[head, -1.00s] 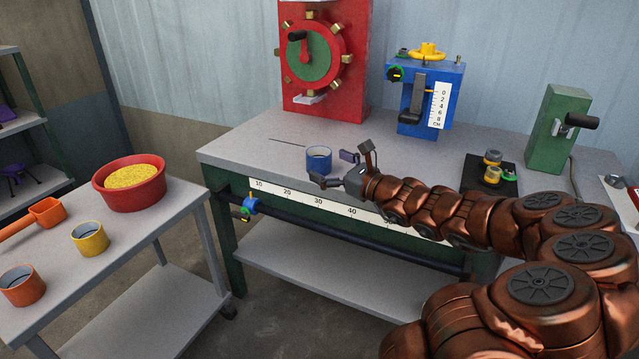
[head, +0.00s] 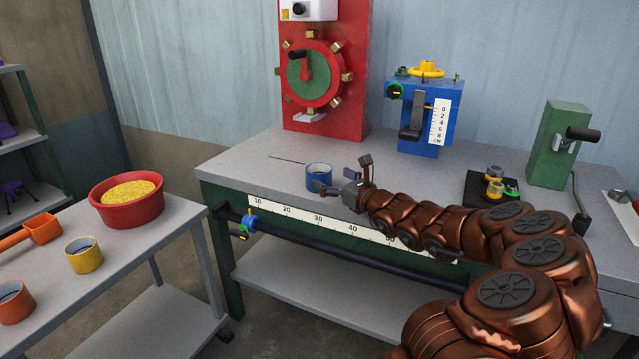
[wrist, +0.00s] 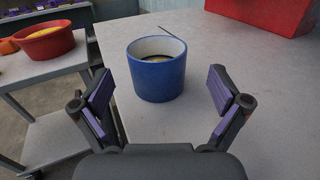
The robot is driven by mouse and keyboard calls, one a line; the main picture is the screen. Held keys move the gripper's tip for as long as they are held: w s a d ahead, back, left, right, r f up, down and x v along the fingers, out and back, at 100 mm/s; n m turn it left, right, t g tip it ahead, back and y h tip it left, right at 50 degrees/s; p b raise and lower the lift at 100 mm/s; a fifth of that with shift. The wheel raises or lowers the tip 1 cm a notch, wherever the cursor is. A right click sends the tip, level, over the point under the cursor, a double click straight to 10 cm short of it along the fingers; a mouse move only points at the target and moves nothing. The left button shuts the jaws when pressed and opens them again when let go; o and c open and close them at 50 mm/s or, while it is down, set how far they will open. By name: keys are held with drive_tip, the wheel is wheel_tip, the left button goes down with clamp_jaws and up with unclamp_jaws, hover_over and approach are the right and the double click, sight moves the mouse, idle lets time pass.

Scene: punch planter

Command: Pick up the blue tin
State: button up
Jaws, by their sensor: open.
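The blue tin (head: 319,178) stands upright near the left front part of the grey workbench (head: 250,160). It also shows in the wrist view (wrist: 157,78), with a pale inside and something dark and yellow low in it. My gripper (head: 338,181) is just right of the tin in the head view. In the wrist view my gripper (wrist: 157,90) is open, with its purple-padded fingers spread on either side of the tin. The tin sits ahead and between the fingers, with a gap on both sides. Neither finger appears to touch it.
A red panel with a wheel (head: 325,80), a blue device (head: 430,115) and a green press (head: 558,145) stand along the bench. A side table (head: 130,265) at left holds a red bowl (head: 127,210), a yellow tin (head: 84,258) and an orange tin (head: 13,303).

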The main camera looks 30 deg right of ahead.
sight(312, 167)
drive_tip(key=shift+w+a+r+b, duration=0.1)
drive_tip(key=shift+w+a+b, duration=0.1)
drive_tip(key=shift+w, duration=0.7)
drive_tip(key=shift+w+a+b, duration=0.1)
drive_tip(key=shift+w+b, duration=0.05)
drive_tip(key=shift+w, duration=0.75)
drive_tip(key=shift+w+a+r+b, duration=0.1)
drive_tip(key=shift+w+a+b, duration=0.1)
drive_tip(key=shift+w, duration=0.7)
drive_tip(key=shift+c, duration=0.4)
drive_tip(key=c, duration=1.3)
